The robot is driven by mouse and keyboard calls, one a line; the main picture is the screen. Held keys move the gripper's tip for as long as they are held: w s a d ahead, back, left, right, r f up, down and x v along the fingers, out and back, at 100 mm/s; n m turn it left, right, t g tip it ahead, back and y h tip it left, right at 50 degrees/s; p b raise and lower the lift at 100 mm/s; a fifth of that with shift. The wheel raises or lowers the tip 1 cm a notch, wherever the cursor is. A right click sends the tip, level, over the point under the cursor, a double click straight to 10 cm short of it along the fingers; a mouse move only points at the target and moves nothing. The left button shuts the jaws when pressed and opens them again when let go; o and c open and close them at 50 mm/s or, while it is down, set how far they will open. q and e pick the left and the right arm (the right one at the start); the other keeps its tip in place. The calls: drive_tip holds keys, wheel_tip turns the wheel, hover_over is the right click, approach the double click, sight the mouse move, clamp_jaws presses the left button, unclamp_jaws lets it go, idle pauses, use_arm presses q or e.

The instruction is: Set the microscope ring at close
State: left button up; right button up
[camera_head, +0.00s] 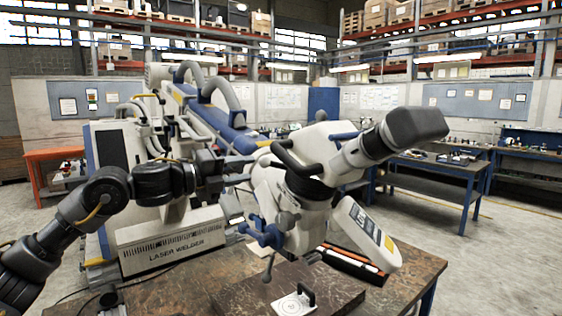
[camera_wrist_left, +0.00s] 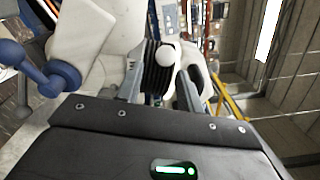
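The white microscope (camera_head: 310,185) with a dark eyepiece (camera_head: 412,130) hangs over the workbench. My left gripper (camera_head: 238,172) reaches in from the left to the left side of the microscope head. In the left wrist view a black ribbed ring (camera_wrist_left: 156,82) with a white ball knob (camera_wrist_left: 165,56) lies between the two fingers of the left gripper (camera_wrist_left: 158,76). The fingers are apart, one on each side of the ring. A gap shows by the right finger; I cannot tell whether the left finger touches. The ring's setting marks are not readable. My right gripper is not in view.
The laser welder (camera_head: 175,240) stands behind my left arm. A blue-handled knob (camera_head: 262,234) juts from the microscope just below the gripper. A white plate with a black handle (camera_head: 296,302) lies on the workbench (camera_head: 180,290). Other benches (camera_head: 435,178) stand farther back.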

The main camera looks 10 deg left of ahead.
sight(269, 163)
use_arm(q)
drive_tip(key=shift+w+d+r+p, duration=0.15)
drive_tip(key=shift+d+r+p, duration=0.45)
drive_tip(key=shift+d+p, duration=0.25)
drive_tip(key=p+x, duration=0.2)
drive_tip(key=x, duration=0.5)
drive_tip(key=shift+w+f+p, duration=0.2)
drive_tip(key=shift+w+p, duration=0.05)
drive_tip(key=shift+p, duration=0.15)
drive_tip(key=shift+w+d, duration=0.3)
drive_tip(key=shift+w, duration=0.05)
drive_tip(key=shift+f, duration=0.15)
drive_tip(key=c, duration=0.6)
clamp_jaws()
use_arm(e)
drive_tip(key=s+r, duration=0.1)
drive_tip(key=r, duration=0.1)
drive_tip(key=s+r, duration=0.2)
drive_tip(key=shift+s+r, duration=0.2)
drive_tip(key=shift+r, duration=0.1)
